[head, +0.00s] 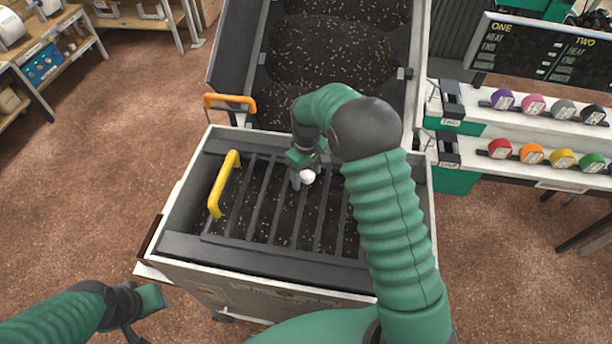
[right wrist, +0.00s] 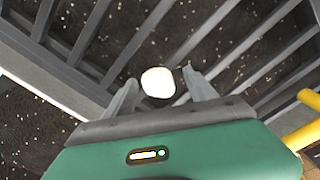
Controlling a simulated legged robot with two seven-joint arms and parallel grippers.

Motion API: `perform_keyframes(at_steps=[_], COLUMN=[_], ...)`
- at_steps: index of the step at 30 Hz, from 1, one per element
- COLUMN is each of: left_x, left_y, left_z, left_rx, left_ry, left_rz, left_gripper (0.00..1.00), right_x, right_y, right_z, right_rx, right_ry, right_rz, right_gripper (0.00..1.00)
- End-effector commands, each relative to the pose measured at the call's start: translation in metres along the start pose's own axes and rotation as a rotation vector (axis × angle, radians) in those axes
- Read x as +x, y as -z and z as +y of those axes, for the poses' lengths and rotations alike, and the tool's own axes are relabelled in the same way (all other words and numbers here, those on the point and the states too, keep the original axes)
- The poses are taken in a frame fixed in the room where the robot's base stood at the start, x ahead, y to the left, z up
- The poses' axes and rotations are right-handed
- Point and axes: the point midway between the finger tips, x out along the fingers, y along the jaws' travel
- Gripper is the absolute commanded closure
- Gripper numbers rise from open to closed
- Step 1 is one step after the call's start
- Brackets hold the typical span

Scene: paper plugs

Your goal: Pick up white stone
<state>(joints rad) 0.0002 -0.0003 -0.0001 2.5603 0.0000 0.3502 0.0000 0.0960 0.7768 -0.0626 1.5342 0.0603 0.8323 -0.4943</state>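The white stone (head: 307,177) sits at the grey grate of the bin, at the fingers of my right gripper (head: 301,180). In the right wrist view the white stone (right wrist: 158,82) is pale, rounded and lies between the two fingertips. A small gap shows at its right side, and the left fingertip is very close to it. The right gripper is open around the stone. Whether the stone rests on a bar is hard to tell. My left gripper (head: 140,310) is at the lower left, outside the bin, and its fingers are not clear.
The bin (head: 185,190) has a slatted grate over dark speckled material. A yellow handle (head: 222,185) stands on the grate's left, and an orange handle (head: 230,103) is behind it. Coloured rolls (head: 532,153) line a shelf at right. The floor at left is clear.

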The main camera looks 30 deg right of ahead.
Motion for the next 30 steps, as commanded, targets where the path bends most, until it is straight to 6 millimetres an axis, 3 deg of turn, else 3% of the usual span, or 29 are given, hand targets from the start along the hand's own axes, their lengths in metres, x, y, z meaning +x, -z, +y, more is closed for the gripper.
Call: perform_keyframes(at_steps=[2,14,23,30], left_x=[0.0,0.0,0.002,0.014], left_y=[0.0,0.0,0.0,-0.003], left_z=[0.0,0.0,0.0,0.0], left_rx=[0.0,0.0,0.0,0.0], left_ry=[0.0,0.0,0.0,0.0], left_rz=[0.0,0.0,0.0,0.0], left_gripper=[0.64,0.64,0.64,0.64], right_x=[0.0,-0.002,-0.002,-0.022], right_y=[0.0,0.0,0.0,0.001], right_z=[0.0,-0.003,-0.001,-0.001], right_rx=[0.0,-0.001,0.0,0.0], right_ry=[0.0,-0.002,-0.001,-0.002], right_rz=[0.0,0.001,0.002,0.005], right_gripper=[0.47,0.99,1.0,1.0])
